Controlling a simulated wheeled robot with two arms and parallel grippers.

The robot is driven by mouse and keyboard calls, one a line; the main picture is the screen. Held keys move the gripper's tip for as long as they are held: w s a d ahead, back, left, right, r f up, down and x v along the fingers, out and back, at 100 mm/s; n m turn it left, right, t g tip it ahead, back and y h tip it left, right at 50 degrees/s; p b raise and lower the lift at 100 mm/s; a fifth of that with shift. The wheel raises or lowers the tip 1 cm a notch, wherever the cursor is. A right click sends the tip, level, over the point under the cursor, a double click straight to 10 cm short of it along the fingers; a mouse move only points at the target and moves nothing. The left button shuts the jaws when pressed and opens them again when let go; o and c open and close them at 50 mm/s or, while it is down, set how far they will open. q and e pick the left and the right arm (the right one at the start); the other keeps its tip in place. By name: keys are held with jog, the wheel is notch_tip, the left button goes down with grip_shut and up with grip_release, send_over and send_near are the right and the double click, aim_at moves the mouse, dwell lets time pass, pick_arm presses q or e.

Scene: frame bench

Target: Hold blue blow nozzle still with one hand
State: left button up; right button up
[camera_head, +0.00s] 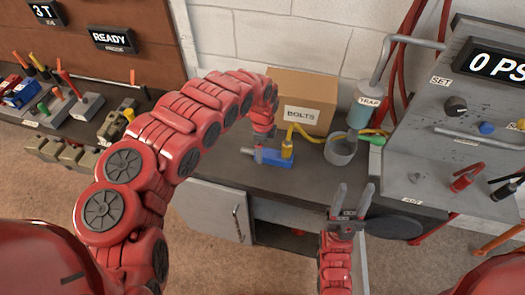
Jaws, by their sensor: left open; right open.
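The blue blow nozzle (274,159) lies on the dark bench top in front of the cardboard box. It has a brass-coloured fitting (287,149) with a yellow hose running from it. My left gripper (258,153) reaches down from above to the nozzle's left end. It is open, but the picture is too small to tell whether its fingers touch the nozzle. My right gripper (353,200) is open and empty, its fingers pointing up and away, near the bench's front edge and apart from the nozzle.
The cardboard box (302,97) marked BOLTS stands behind the nozzle. A grey cup (341,149) and the TRAP canister (363,105) are to the right. A sloped panel with knobs (455,107) fills the far right. Bench top is clear left of the nozzle.

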pick_arm(q)
jog(key=shift+f, duration=1.55)
grip_shut()
